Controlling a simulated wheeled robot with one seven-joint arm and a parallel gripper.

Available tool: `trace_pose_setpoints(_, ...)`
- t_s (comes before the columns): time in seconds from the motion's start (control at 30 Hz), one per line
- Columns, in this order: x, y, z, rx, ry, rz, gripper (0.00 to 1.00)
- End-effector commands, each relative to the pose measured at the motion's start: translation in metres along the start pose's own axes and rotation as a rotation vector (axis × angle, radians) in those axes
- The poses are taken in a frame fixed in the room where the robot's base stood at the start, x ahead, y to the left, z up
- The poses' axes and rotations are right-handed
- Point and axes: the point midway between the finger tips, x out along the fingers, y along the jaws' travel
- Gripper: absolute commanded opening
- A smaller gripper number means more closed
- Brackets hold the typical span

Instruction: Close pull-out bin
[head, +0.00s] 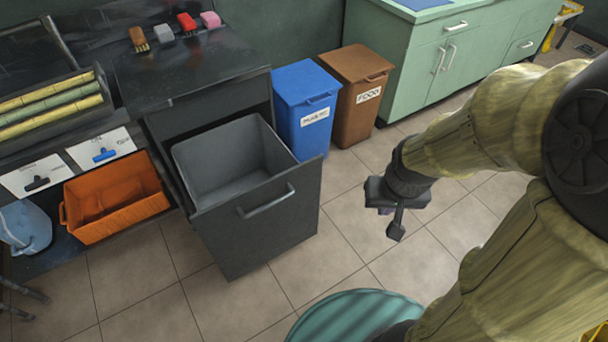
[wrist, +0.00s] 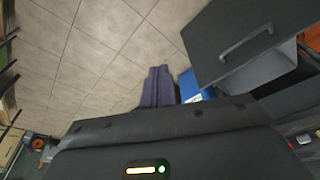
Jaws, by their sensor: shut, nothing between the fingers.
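The pull-out bin is drawn out of the dark cabinet. My gripper (head: 396,232) hangs over the floor to the right of the bin, clear of the panel and handle. Its purple-grey fingers (wrist: 159,86) are together in the wrist view, with nothing between them.
A blue bin (head: 304,105) and a brown bin labelled FOOD (head: 358,95) stand right of the cabinet. An orange crate (head: 115,200) sits at the left. A round teal object (head: 345,315) is at the front. Tiled floor (head: 350,225) between panel and gripper is clear.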

Motion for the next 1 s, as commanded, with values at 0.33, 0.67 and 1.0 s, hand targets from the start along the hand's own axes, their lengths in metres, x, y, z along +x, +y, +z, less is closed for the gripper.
trace_pose_setpoints(0.33, 0.021, 0.003, -0.021, 0.015, 0.045, 0.011, 0.0)
trace_pose_setpoints(0.67, 0.111, 0.003, -0.097, 0.095, 0.261, -0.062, 0.0)
trace_pose_setpoints(1.0, 0.205, -0.031, -0.138, 0.244, 0.451, -0.357, 0.0)
